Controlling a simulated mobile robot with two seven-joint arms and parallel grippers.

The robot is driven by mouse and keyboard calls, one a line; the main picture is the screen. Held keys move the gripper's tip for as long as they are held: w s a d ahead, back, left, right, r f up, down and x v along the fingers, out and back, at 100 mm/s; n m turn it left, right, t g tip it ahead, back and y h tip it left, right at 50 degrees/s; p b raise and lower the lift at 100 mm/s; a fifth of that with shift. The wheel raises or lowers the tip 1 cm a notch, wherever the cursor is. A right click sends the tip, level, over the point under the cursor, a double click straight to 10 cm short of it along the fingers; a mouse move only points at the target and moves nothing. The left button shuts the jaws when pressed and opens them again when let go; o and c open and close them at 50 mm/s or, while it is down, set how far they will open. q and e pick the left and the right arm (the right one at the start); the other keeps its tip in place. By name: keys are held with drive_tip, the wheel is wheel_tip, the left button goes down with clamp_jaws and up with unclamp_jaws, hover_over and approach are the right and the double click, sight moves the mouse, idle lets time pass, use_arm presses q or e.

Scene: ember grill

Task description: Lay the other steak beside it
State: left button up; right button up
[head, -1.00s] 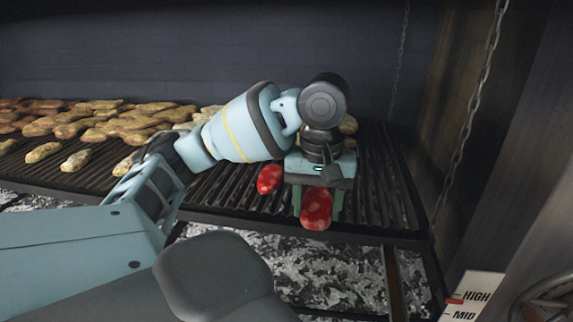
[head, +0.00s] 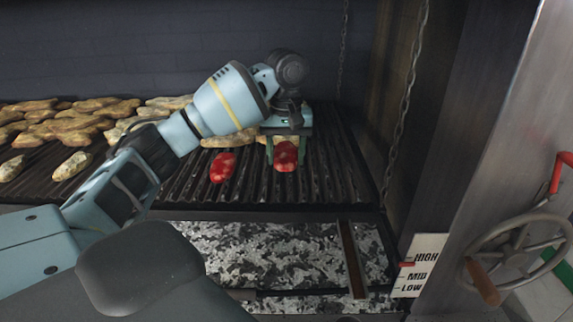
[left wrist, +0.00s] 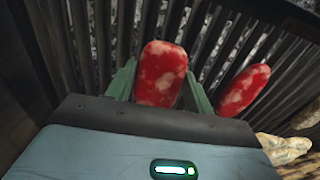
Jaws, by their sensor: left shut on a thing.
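One red marbled steak (head: 222,168) lies on the grill grate (head: 335,180), left of my left gripper in the head view. It shows at the right in the left wrist view (left wrist: 243,89). My left gripper (head: 285,158) is shut on the other red steak (head: 286,157), whose sides sit between the two green fingers. In the left wrist view this held steak (left wrist: 161,72) is centred between the fingers. The two steaks are apart with a small gap. I cannot tell whether the held steak touches the grate. My right gripper is not in view.
Several browned pieces of food (head: 75,125) crowd the grate's left and back. Bare grate lies right of the held steak. A chain (head: 401,110) hangs at the right, near a height scale (head: 419,266) and a crank wheel (head: 520,262). Ash-grey coals (head: 270,250) lie below.

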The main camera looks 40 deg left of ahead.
sight(286, 155)
use_arm(q)
drive_tip(key=shift+w+a, duration=0.15)
drive_tip(key=shift+w, duration=0.05)
drive_tip(key=shift+f, duration=1.75)
drive_tip(key=o, duration=1)
drive_tip(key=shift+f, duration=0.15)
drive_tip(key=shift+o, duration=0.2)
wheel_tip(286, 155, up, 12)
drive_tip(key=shift+r, duration=0.15)
